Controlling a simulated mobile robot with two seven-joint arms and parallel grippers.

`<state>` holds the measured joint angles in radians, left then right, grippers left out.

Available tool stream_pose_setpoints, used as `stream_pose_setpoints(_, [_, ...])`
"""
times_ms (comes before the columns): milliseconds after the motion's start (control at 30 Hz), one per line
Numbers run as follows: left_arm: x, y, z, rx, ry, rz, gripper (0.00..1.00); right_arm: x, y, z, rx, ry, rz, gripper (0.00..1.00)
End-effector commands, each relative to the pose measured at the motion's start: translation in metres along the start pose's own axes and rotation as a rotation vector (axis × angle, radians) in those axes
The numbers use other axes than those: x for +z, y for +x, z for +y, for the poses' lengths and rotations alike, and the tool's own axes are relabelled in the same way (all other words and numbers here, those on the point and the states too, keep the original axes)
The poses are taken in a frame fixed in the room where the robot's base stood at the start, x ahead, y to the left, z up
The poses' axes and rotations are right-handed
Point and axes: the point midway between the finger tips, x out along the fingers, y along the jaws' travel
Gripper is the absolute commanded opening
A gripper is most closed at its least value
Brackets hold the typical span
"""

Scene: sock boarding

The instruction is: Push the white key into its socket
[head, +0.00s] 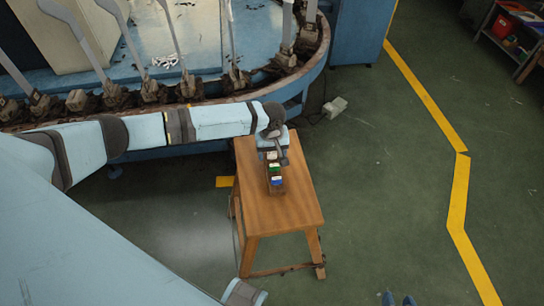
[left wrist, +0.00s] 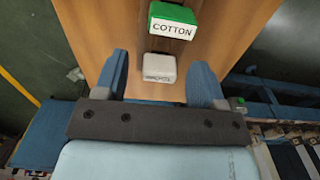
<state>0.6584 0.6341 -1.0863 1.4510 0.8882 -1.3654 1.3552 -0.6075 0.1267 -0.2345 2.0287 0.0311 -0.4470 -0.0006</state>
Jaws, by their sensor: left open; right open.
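The white key (left wrist: 160,68) is a small block with dark lettering too small to read. In the left wrist view it lies between the fingertips of my left gripper (left wrist: 158,60). The fingers are spread with a gap on each side of it. A green-topped key (left wrist: 174,20) marked COTTON is just beyond it. In the head view my left gripper (head: 273,148) is over the wooden stool, at the far end of a dark block holding the green key (head: 275,169) and a blue key (head: 277,181). I cannot tell how deep the white key sits. My right gripper is not seen.
The wooden stool (head: 290,208) has bare top around the block. A large round blue machine (head: 313,70) with upright metal forms stands close behind it. Green floor with a yellow line (head: 428,100) is open at the right. A shelf with a red bin (head: 501,27) stands far right.

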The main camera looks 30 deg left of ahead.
Motion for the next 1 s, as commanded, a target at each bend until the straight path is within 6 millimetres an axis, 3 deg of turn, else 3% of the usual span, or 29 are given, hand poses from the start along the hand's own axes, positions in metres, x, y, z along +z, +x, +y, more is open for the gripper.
stream_pose_setpoints(233, [0.000,0.001,0.000,0.001,0.001,0.000,0.62,-0.002,0.000,-0.001,-0.001,0.001,0.003,0.43])
stream_pose_setpoints(400, [0.000,0.001,0.000,0.001,0.001,0.000,0.22,-0.002,0.000,-0.001,-0.001,0.001,0.004,0.43])
stream_pose_setpoints(467, [0.000,0.001,0.000,0.001,0.000,0.000,0.11,-0.002,0.000,0.000,0.000,0.001,0.004,0.43])
stream_pose_setpoints(800, [0.000,-0.002,0.001,0.001,0.000,0.000,0.11,-0.002,-0.001,0.000,0.001,0.001,0.004,0.43])
stream_pose_setpoints(1000, [0.000,-0.020,0.001,0.003,0.000,0.001,0.11,-0.004,-0.002,0.000,0.002,-0.001,0.006,0.43])
